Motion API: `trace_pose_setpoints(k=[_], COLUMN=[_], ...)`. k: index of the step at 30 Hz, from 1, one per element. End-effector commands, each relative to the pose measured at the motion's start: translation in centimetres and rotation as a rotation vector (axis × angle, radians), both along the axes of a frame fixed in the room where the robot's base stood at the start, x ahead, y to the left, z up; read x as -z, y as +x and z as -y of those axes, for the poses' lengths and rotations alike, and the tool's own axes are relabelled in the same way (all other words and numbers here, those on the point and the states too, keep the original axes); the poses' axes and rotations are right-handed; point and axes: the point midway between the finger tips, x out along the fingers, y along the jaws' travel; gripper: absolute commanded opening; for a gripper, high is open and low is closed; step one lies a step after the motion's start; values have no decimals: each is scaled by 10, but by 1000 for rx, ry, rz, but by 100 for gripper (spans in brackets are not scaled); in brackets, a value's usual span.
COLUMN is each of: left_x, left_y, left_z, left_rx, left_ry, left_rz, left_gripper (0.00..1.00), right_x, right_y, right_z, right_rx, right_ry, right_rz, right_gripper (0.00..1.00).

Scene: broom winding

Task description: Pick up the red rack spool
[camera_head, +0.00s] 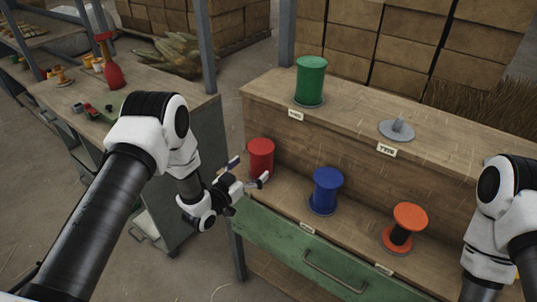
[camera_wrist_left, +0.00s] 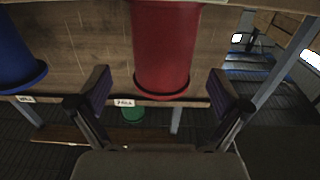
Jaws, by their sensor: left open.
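The red rack spool (camera_head: 261,158) stands upright at the left end of the lower shelf of the wooden rack. It also shows in the left wrist view (camera_wrist_left: 167,50), centred between the fingers. My left gripper (camera_head: 250,171) is open just in front of the red spool, with one finger toward each side of it. In the left wrist view the open fingers (camera_wrist_left: 162,88) show gaps on both sides of the spool, and nothing is held. My right arm shows at the right edge of the head view, but its gripper is out of frame.
A blue spool (camera_head: 326,190) and an orange spool (camera_head: 404,228) stand to the right on the same shelf (camera_head: 364,214). A green spool (camera_head: 311,80) and an empty grey holder (camera_head: 397,130) are on the upper shelf. A green drawer (camera_head: 300,255) is below.

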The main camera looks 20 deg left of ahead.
Motion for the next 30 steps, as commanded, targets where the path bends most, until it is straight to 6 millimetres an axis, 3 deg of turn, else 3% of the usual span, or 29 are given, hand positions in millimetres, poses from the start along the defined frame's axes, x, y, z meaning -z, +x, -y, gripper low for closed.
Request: trace_pose_setpoints(k=[9,15,16,22,30], left_x=[-2,-1,-1,-1,-1], left_y=[46,49,48,48,48], left_z=[17,17,17,17,17], left_rx=[0,-2,-2,-2,-2], left_ry=[1,0,0,0,0], left_rz=[-3,-4,-4,-4,-4], left_gripper=[100,100,96,26,26], right_x=[-16,-15,-15,-15,-15], right_y=[0,0,0,0,0], right_z=[0,0,0,0,0], right_rx=[0,0,0,0,0], right_ry=[0,0,0,0,0], right_rz=[1,0,0,0,0], right_gripper=[40,40,40,40,40])
